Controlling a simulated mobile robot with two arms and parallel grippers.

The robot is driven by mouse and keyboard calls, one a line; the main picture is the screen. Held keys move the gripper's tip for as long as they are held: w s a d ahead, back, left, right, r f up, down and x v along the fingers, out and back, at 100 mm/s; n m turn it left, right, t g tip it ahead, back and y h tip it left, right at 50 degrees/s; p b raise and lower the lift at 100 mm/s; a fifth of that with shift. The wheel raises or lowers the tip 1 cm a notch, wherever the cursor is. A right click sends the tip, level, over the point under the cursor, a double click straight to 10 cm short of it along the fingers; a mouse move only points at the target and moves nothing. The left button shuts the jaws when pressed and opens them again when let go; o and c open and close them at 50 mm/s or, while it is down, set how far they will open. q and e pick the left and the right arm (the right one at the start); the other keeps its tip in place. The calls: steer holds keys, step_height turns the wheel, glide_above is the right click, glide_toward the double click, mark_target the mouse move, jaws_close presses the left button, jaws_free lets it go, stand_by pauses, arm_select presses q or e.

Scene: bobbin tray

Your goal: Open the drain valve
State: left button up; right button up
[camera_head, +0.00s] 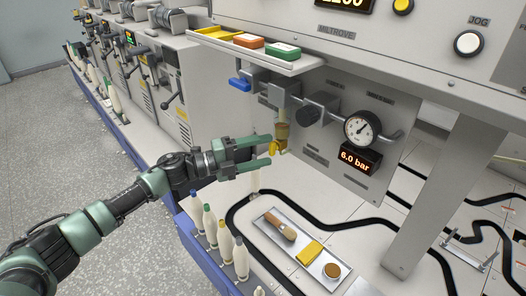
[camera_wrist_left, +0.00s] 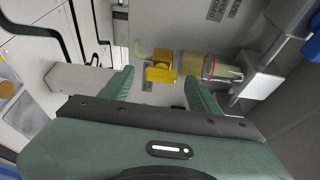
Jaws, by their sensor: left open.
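The yellow drain valve (camera_head: 275,148) sits at the lower end of the amber filter bowl (camera_head: 282,132) under the grey pipe unit. In the left wrist view the yellow valve (camera_wrist_left: 160,69) shows between my fingertips, with the clear bowl (camera_wrist_left: 216,67) to its right and a thin bent yellowish tube to its left. My left gripper (camera_head: 268,151) is open, with one green finger on each side of the valve. I cannot tell whether either finger touches it. My right gripper is not in view.
A pressure gauge (camera_head: 361,130) and a display reading 6.0 bar (camera_head: 358,161) are to the right. A blue handle (camera_head: 240,84) is above the gripper. Below stand several bobbins (camera_head: 226,245) and a metal tray (camera_head: 263,217) with a brush and a yellow block.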

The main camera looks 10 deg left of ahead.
arm_select(q)
steer(key=v, duration=0.7)
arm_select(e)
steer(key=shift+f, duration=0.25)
arm_select(q)
steer(key=shift+s+a, duration=0.15)
steer(key=shift+a, duration=0.05)
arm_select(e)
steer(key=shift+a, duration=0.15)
